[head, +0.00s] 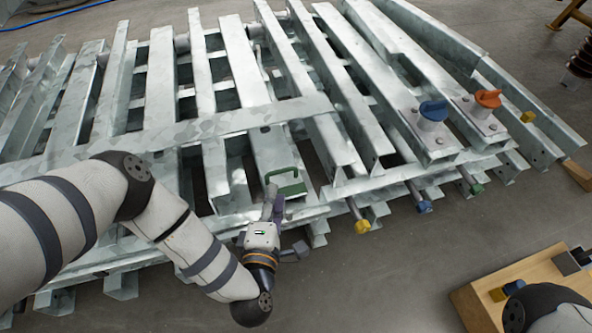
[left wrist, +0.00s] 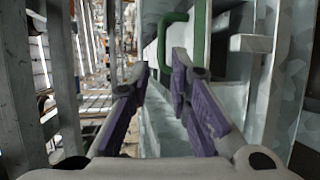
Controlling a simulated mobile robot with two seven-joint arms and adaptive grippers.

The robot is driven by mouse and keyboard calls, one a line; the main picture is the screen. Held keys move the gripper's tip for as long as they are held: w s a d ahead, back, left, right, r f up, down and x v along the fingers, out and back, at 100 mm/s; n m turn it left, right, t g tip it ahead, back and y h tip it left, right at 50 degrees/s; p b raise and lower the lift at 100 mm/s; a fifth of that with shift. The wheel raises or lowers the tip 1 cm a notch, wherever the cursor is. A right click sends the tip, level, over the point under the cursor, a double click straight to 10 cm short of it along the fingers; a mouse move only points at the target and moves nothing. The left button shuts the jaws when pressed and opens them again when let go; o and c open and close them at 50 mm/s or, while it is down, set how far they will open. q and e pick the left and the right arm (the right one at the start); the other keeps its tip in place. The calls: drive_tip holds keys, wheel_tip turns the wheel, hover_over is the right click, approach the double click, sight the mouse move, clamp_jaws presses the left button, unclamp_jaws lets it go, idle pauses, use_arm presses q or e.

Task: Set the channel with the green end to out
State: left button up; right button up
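A green handle (head: 287,187) stands on a galvanized steel channel near the front of the rack. It also shows as a green bar in the left wrist view (left wrist: 172,32), ahead of the fingers. A rod with a green end (head: 477,188) sticks out of the rack's front edge, right of rods with a blue end (head: 424,206) and a yellow end (head: 360,226). My left gripper (head: 273,197) is beside the green handle; I cannot tell whether it touches. My right gripper is not in view.
A blue knob (head: 433,111) and an orange knob (head: 487,99) stand on the channels at right. A wooden board (head: 515,272) with small blocks lies at the bottom right, near my right arm. Bare floor (head: 400,275) lies in front of the rack.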

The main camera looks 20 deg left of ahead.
sight(279, 171)
use_arm(q)
drive_tip(key=b+x, duration=0.1)
drive_tip(key=x, duration=0.1)
drive_tip(key=b+x, duration=0.1)
drive_tip(key=x, duration=0.4)
drive_tip(key=shift+w+a+f+b, duration=0.2)
drive_tip(key=shift+w+f+b, duration=0.1)
drive_tip(key=shift+f+b, duration=0.1)
drive_tip(key=shift+w, duration=0.65)
drive_tip(key=shift+r, duration=0.1)
clamp_jaws()
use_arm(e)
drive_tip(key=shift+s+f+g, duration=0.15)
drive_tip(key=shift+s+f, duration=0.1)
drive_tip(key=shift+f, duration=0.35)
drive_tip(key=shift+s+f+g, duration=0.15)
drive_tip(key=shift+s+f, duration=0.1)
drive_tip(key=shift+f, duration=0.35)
